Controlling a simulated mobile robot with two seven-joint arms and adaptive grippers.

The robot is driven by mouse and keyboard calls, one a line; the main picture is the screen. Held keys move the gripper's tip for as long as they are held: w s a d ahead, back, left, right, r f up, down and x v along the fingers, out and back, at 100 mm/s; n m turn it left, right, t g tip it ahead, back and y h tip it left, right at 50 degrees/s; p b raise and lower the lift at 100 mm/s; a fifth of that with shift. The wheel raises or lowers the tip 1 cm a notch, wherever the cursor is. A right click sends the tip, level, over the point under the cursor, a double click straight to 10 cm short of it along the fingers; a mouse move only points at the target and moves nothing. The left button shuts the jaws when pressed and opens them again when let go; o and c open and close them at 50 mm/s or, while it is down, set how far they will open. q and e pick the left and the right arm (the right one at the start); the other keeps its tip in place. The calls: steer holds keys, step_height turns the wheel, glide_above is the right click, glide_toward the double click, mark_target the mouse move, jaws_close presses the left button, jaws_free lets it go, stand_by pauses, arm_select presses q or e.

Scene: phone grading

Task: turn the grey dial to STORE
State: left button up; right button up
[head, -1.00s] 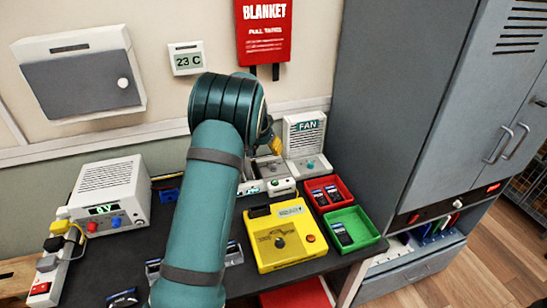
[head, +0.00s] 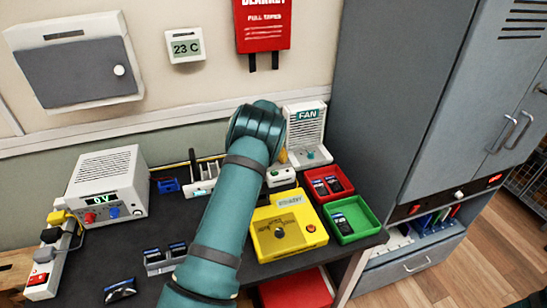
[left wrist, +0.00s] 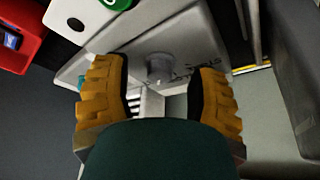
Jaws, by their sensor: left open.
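In the left wrist view, the grey dial (left wrist: 160,68) is a round knob on a pale grey panel. Dark lettering that seems to read STORE (left wrist: 205,66) is printed to its right, partly behind a finger. My left gripper (left wrist: 160,95) is open, its yellow fingers on either side of the dial in the picture. Contact and the dial's pointing direction cannot be told. In the head view, my left arm hides the dial and most of the gripper; only a sliver of yellow finger (head: 283,156) shows beside the fan. My right gripper is not in view.
A white fan unit (head: 307,130), a red tray (head: 345,178) and a green tray (head: 372,222) stand right of the arm. A yellow tester (head: 262,243) is in front. A white box with a green button (head: 281,177) sits close by. A grey cabinet (head: 400,90) bounds the right.

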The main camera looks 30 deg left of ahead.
arm_select(q)
steer(key=shift+w+f, duration=0.1)
steer(key=shift+f, duration=0.15)
jaws_close()
